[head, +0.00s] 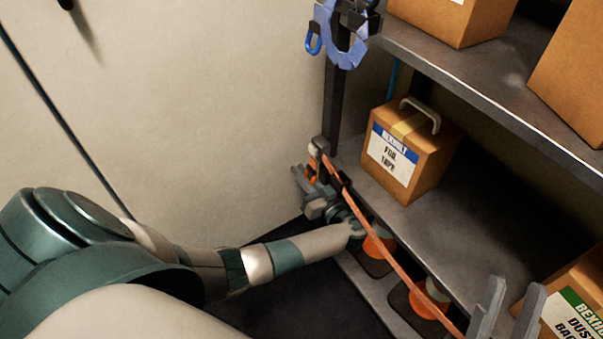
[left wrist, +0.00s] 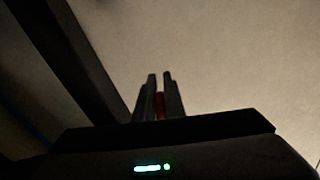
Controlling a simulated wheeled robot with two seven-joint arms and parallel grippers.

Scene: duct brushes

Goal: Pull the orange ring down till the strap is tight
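The orange strap (head: 375,243) runs slantwise along the front of the lower shelf, from a grey fitting (head: 318,147) at the post down to the bottom right. The orange ring (head: 312,171) hangs just below that fitting, mostly hidden by my left gripper (head: 305,176). In the left wrist view, my left gripper (left wrist: 160,78) has its fingers close together with a reddish-orange piece, the ring (left wrist: 160,106), between them. My right gripper (head: 510,292) is at the bottom right, its two fingers apart and nothing seen between them.
A cardboard box with a handle (head: 408,155) stands on the lower shelf (head: 470,205). Orange round items (head: 378,247) sit below the shelf edge behind the strap. Blue clamps (head: 340,35) hang on the post above. The wall side at left is clear.

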